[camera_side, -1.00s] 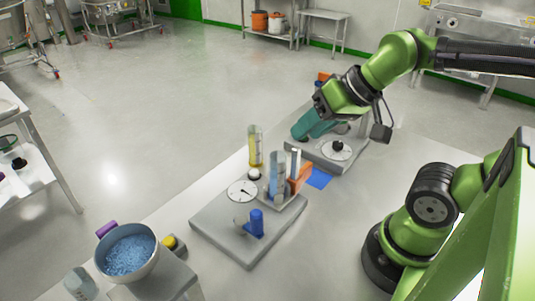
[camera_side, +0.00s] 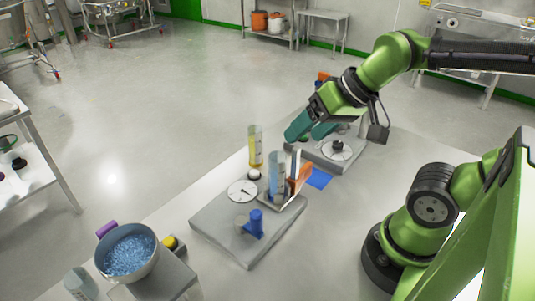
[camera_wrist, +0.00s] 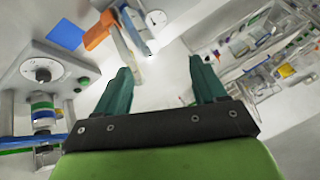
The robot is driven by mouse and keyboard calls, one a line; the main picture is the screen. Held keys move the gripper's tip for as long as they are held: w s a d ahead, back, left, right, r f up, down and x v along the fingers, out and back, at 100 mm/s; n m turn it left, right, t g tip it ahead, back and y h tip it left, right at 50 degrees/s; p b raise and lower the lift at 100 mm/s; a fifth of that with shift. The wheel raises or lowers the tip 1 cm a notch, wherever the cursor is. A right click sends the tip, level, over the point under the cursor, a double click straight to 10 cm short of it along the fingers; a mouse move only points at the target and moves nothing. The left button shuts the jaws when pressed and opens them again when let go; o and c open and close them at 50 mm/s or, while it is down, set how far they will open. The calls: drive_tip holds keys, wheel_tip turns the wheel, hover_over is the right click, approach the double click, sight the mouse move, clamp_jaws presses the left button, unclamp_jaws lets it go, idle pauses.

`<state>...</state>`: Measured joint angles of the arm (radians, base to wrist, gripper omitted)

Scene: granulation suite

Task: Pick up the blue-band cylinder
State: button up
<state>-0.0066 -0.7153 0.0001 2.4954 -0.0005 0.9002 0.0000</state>
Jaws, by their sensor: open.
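A clear cylinder with a blue tint (camera_side: 277,175) stands upright on the near grey balance unit, beside an orange block; I take it for the blue-band cylinder, though no separate band is clear. A similar clear cylinder with yellow in it (camera_side: 255,146) stands just behind and to its left. My gripper (camera_side: 311,129) has teal fingers, spread apart with nothing between them. It is above and to the right of both cylinders, apart from them. In the wrist view my gripper (camera_wrist: 160,75) points past pale upright things near the top edge; which is the blue-tinted cylinder I cannot tell.
The orange block (camera_side: 300,178) and a blue square (camera_side: 319,178) lie right of the cylinders. A far grey unit with a dial (camera_side: 338,152) is below my gripper. A bowl of blue granules (camera_side: 128,258) is at front left.

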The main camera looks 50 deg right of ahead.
sight(277, 168)
drive_tip(key=w+r+n+g+h, duration=0.2)
drive_tip(key=w+r+n+g, duration=0.1)
drive_tip(key=w+n+g, duration=0.65)
drive_tip(key=shift+s+d+f+n+t, duration=0.1)
drive_tip(key=shift+s+f+n+t, duration=0.3)
drive_tip(key=shift+f, duration=2.45)
drive_tip(key=shift+s+d+f+n+t, duration=0.1)
drive_tip(key=shift+s+f+n+t, duration=0.3)
drive_tip(key=shift+f, duration=2.5)
drive_tip(key=shift+s+f+n+t, duration=0.15)
drive_tip(key=shift+f+t, duration=0.4)
drive_tip(key=shift+f, duration=2.3)
drive_tip(key=shift+w, duration=0.1)
clamp_jaws()
